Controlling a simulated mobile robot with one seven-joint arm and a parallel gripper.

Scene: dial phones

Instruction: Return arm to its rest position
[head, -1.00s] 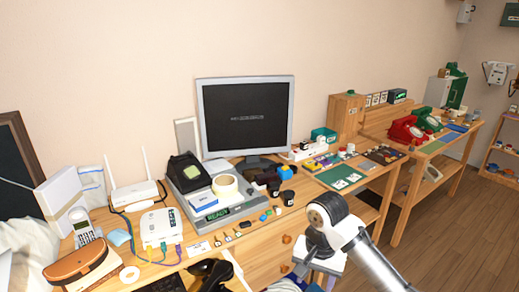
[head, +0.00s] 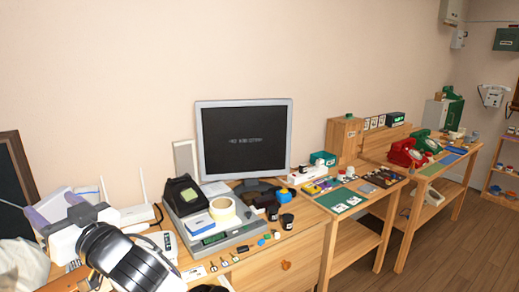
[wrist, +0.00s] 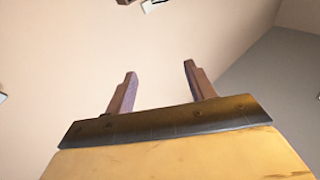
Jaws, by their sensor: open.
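My gripper (head: 52,208) is at the far left in the head view, raised in front of the left end of the desk, with my black and white wrist below it. In the wrist view the two fingers (wrist: 159,70) stand well apart, with only plain wall and a corner behind them. Nothing is between them.
A monitor (head: 245,140) stands on the desk behind a grey device (head: 206,234) with a tape roll on it. A side table (head: 352,238) and a bench with red (head: 403,153) and green phones stand to the right. Floor at right is clear.

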